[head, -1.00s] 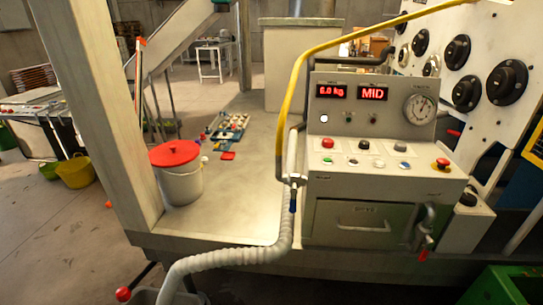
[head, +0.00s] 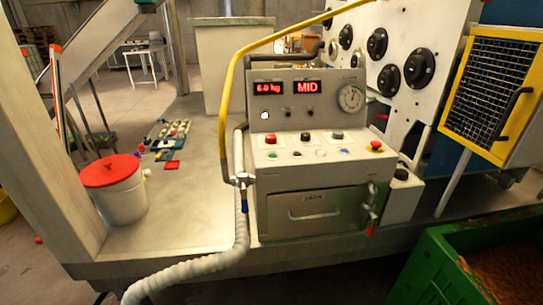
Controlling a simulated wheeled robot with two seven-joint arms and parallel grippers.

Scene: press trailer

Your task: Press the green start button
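The control panel (head: 308,170) is a grey box right of the middle in the head view, with a sloped button deck. Its upper row has a red button (head: 271,139), two dark knobs and a red emergency stop on a yellow base (head: 375,147). The lower row has small buttons: a small greenish one at the left (head: 272,155), a dark one, a pale one and a blue one (head: 344,153). Neither of my grippers is in view, and nothing touches the panel's buttons.
A yellow pipe (head: 229,110) and a ribbed white hose (head: 200,262) run along the panel's left side. A white bucket with a red lid (head: 112,188) stands at left. A green bin (head: 437,265) is at lower right, below a yellow-framed cage (head: 488,92).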

